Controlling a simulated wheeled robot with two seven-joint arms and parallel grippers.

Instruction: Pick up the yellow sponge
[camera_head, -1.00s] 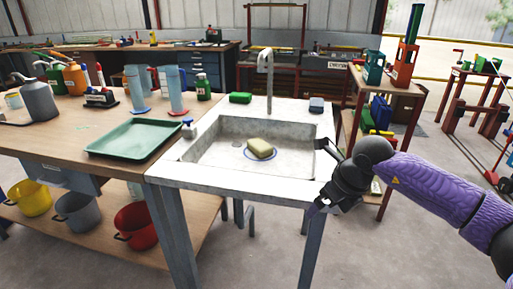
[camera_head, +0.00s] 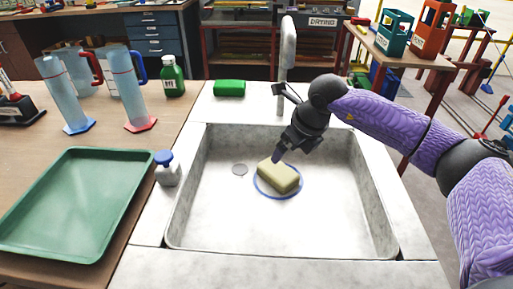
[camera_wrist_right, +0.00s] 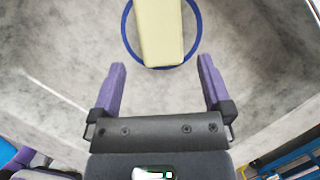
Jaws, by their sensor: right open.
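In the right wrist view the sponge (camera_wrist_right: 159,32) is at the top middle, partly cut off by the frame edge. My right gripper (camera_head: 281,152) is over the basin, just behind the sponge in the head view. In the wrist view my right gripper (camera_wrist_right: 161,80) is open and empty, its two purple fingers apart. The sponge lies beyond the fingertips, roughly in line with the gap. My left gripper is not in view.
The sink (camera_head: 206,250) has raised walls around the basin, and a tall faucet (camera_head: 287,60) stands behind it.

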